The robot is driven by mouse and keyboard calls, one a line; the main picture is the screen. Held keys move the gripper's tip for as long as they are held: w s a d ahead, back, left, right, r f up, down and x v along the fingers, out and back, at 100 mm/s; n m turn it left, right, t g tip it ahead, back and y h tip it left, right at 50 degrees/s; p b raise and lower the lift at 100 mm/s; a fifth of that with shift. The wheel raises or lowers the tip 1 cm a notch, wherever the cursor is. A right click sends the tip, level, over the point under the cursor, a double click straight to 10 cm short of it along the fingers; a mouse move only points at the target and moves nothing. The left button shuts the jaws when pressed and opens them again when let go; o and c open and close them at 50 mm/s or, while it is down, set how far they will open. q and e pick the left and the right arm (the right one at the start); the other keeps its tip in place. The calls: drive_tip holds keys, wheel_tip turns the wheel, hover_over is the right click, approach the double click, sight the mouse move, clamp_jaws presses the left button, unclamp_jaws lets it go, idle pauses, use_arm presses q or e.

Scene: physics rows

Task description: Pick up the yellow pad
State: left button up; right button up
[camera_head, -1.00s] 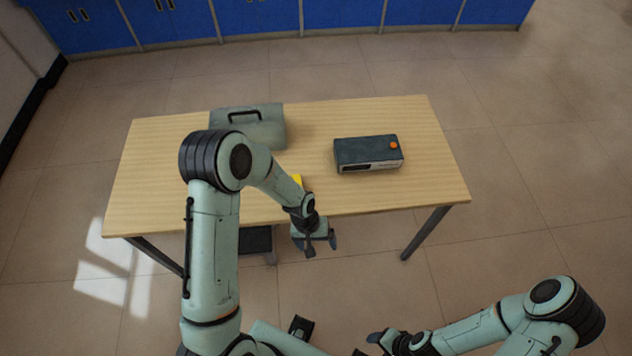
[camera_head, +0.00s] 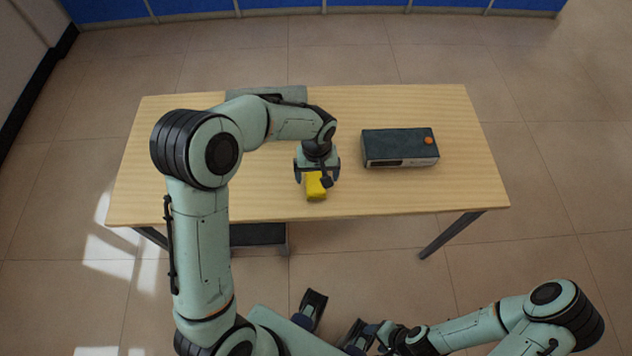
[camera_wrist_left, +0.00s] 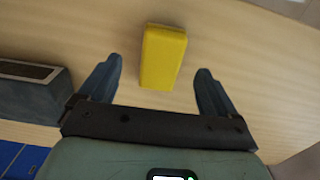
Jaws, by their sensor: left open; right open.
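The yellow pad (camera_head: 315,190) lies on the table near its front edge, left of the table's right half. In the left wrist view the pad (camera_wrist_left: 163,56) sits just ahead of the fingertips, roughly centred between them, with no finger touching it. My left gripper (camera_head: 316,178) is open above the pad and partly covers it in the head view; its two fingers also show in the left wrist view (camera_wrist_left: 158,78). My right gripper (camera_head: 335,325) is open and empty at the bottom of the head view, away from the table.
A dark box with an orange knob (camera_head: 400,148) stands on the table right of the pad. A grey-green case (camera_head: 290,94) at the back is partly hidden by my left arm. The wooden table (camera_head: 460,185) is clear at its right and left ends.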

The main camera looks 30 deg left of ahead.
sight(316, 181)
use_arm(q)
drive_tip(key=f, duration=0.5)
drive_tip(key=shift+w+a+f, duration=0.15)
drive_tip(key=shift+a, duration=0.15)
drive_tip(key=c, duration=1.1)
